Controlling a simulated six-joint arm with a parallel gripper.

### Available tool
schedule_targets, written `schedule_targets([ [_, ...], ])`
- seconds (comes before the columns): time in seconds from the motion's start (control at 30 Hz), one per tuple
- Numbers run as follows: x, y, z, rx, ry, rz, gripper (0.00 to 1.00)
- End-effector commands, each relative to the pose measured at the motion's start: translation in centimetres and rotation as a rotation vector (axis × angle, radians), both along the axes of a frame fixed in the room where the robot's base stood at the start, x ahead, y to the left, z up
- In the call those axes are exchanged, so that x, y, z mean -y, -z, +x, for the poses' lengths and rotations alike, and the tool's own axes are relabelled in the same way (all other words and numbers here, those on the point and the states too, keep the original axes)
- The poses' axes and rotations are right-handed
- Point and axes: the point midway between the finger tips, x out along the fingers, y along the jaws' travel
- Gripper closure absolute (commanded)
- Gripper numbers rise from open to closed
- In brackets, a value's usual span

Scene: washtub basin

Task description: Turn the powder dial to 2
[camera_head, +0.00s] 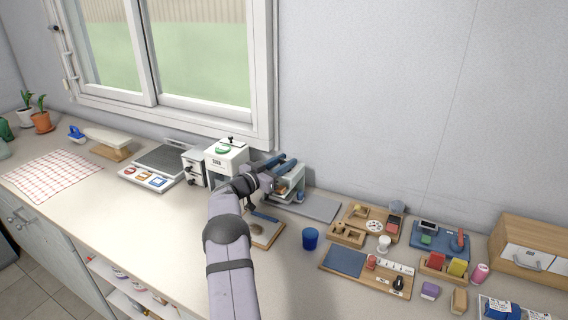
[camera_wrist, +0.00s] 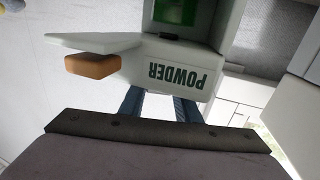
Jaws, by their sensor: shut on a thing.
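The powder dispenser (camera_wrist: 205,82) is a pale box marked POWDER, upside down in the wrist view, with a green panel (camera_wrist: 175,12) on it. In the head view the grey-green dispenser (camera_head: 296,178) stands against the wall. My gripper (camera_head: 289,162) reaches to it from the left, its blue fingers level with its upper part. In the wrist view the two fingers (camera_wrist: 160,106) run up to the box's edge, and their tips are hidden behind it. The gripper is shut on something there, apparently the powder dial. The dial, its marks and its setting are hidden.
A white machine with a green top (camera_head: 229,155) stands close left of my gripper. A wooden board (camera_head: 262,238) and blue cup (camera_head: 310,238) are in front. Wooden trays (camera_head: 350,230) lie to the right, a scale (camera_head: 160,165) to the left.

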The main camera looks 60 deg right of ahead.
Motion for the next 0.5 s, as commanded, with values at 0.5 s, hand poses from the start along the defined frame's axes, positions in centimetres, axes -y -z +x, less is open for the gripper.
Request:
schedule_targets([
  [0.5, 0.03, 0.00, 0.02, 0.000, 0.107, -0.003, 0.93],
])
